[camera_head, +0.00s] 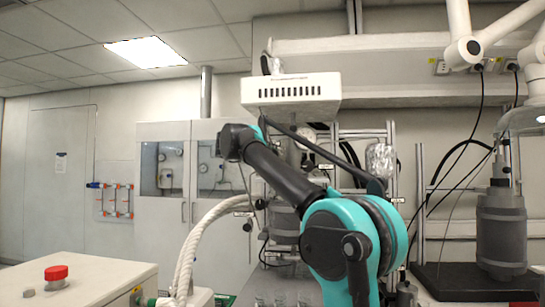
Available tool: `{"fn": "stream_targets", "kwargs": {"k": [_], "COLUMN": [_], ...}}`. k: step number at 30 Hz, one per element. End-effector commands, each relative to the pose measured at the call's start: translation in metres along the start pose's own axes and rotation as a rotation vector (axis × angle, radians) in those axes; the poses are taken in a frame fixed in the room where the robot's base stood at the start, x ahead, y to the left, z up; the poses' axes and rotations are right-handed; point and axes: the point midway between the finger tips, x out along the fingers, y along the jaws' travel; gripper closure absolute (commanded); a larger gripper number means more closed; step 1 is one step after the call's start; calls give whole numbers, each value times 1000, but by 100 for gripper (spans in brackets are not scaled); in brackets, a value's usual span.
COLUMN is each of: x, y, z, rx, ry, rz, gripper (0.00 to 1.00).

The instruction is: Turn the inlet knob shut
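A pressure reactor (285,222) with a grey cylindrical body stands in the middle, behind my arm. Small dark valve handles (248,227) sit on its left side, and a round gauge-like part (306,136) shows above it. I cannot tell which of the small fittings is the inlet knob; it may be hidden by my arm. My teal and black arm rises from the lower middle, bends at the upper left and crosses in front of the reactor. My gripper cannot be made out.
A white vented box (291,94) hangs above the reactor. A foil-wrapped part (380,160) and metal posts stand to its right. A thick white hose (196,240) curves at left. A white cabinet (90,285) carries a red button (56,272). Another grey reactor (501,230) stands far right.

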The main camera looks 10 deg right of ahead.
Motion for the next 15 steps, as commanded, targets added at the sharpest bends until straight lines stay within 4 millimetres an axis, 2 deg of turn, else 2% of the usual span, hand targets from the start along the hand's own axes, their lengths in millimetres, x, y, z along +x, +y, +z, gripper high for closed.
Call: {"fn": "stream_targets", "kwargs": {"k": [6,7,11,15], "x": [0,0,0,0], "y": [1,1,1,0], "z": [-1,-1,0,0], "rx": [2,1,1,0], "ry": [2,2,2,1], "rz": [3,3,2,1], "gripper": [92,60,44,42]}}
